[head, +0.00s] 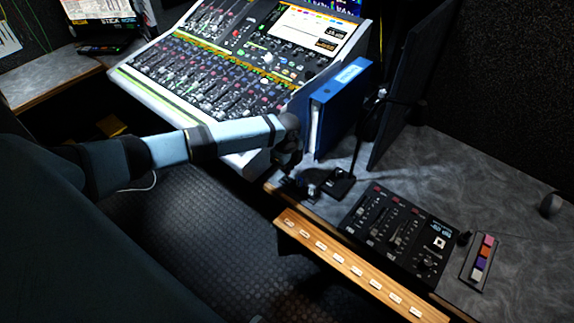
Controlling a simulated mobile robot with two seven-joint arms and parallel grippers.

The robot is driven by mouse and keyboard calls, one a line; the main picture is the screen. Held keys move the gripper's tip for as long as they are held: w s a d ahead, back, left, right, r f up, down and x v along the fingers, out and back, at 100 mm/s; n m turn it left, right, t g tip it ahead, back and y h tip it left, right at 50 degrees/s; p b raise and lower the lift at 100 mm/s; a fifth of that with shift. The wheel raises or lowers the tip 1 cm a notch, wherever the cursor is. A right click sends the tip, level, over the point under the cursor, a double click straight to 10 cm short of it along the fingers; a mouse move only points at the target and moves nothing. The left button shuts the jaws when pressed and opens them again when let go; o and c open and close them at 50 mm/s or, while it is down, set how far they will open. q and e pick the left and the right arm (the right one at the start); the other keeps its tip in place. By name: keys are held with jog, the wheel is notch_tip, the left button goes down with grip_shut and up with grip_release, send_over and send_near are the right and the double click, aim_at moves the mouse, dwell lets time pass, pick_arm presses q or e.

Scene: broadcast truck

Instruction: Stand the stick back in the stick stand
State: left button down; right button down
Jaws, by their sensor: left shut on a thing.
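My left gripper (307,187) is at the front edge of the grey desk, low over its left end. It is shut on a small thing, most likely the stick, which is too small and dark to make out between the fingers. A narrow black holder (469,274) with a row of small pink, orange, purple and white pieces lies at the right of the desk. It looks like the stick stand, well to the right of my left gripper. My right gripper is not in view.
A black control panel (398,236) lies between my left gripper and the holder. A blue binder (340,97) and a dark upright panel (401,90) stand behind the gripper. A wooden strip (352,268) runs along the front. The desk's right rear is mostly clear.

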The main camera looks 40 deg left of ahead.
pick_arm(q)
jog(key=shift+p, duration=0.35)
jog(key=shift+f+b, duration=0.7)
jog(key=shift+f, duration=0.55)
jog(key=c, duration=1.1)
grip_release()
jog(key=shift+r, duration=0.1)
notch_tip(320, 180, up, 14)
jog(key=shift+p, duration=0.4)
